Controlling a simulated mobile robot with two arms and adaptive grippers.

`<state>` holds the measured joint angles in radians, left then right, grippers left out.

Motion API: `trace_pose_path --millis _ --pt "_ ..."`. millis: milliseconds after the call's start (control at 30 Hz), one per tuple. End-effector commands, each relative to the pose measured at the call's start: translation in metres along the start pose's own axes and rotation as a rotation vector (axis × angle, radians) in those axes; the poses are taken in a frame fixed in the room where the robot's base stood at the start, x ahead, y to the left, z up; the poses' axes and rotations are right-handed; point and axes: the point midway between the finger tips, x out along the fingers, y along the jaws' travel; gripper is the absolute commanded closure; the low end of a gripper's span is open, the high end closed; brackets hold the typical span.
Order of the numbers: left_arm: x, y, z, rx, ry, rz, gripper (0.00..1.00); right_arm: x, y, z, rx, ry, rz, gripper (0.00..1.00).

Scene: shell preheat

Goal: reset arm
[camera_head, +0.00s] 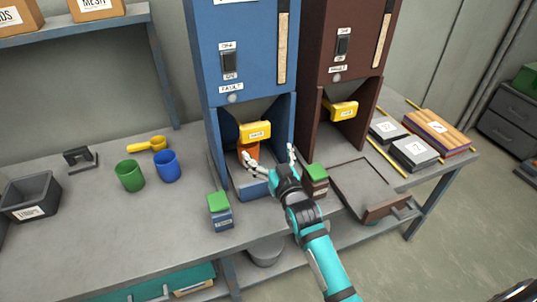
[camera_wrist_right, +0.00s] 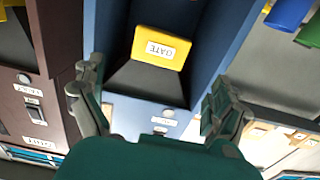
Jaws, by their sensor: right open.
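My right gripper (camera_head: 268,157) is open in front of the lower bay of the blue machine (camera_head: 243,60). In the right wrist view its two fingers (camera_wrist_right: 155,90) stand wide apart with nothing between them. An orange object (camera_head: 250,150), perhaps a cup, is in the blue bay beside the left finger; the finger partly hides it, and I cannot tell if they touch. A yellow gate block (camera_head: 254,131) hangs above it and also shows in the right wrist view (camera_wrist_right: 160,48). My left gripper is not in view.
A brown machine (camera_head: 340,60) stands right of the blue one, with a tray (camera_head: 365,180) in front. Green-topped blocks (camera_head: 220,212) flank my gripper. A green cup (camera_head: 130,176), blue cup (camera_head: 166,166), yellow scoop (camera_head: 148,145) and dark bin (camera_head: 30,197) are left. The front-left bench is clear.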

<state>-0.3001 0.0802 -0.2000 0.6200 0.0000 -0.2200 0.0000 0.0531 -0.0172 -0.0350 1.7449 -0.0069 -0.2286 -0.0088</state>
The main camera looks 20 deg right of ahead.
Motion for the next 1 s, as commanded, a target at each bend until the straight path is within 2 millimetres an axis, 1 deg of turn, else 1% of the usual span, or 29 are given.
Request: trace_pose_path --millis 433,500,567,667,700,767,800,867,900,1000 --pt "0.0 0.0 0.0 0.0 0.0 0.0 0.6 -0.001 0.0 0.0 0.0 0.0 0.0 0.0" --pt "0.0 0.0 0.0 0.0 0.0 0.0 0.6 -0.004 0.0 0.003 -0.002 -0.014 -0.001 0.0" --pt "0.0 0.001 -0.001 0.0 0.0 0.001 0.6 -0.011 0.0 0.011 -0.005 -0.052 -0.004 0.0" --pt "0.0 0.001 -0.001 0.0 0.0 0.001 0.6 -0.039 -0.001 0.038 -0.018 -0.188 -0.013 0.0" --pt "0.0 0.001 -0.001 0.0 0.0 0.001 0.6 -0.057 -0.002 0.053 -0.024 -0.267 -0.019 0.0" --pt "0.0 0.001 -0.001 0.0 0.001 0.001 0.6 -0.091 -0.003 0.075 -0.035 -0.401 -0.028 0.0" --pt "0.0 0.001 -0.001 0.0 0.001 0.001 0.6 -0.115 -0.004 0.088 -0.043 -0.492 -0.034 0.0" --pt "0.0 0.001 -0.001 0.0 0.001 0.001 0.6 -0.149 -0.005 0.104 -0.053 -0.614 -0.043 0.0" --pt "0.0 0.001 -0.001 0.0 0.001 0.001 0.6 -0.169 -0.006 0.111 -0.059 -0.683 -0.048 0.0" --pt "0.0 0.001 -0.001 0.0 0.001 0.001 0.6 -0.213 -0.007 0.123 -0.071 -0.824 -0.059 0.0"
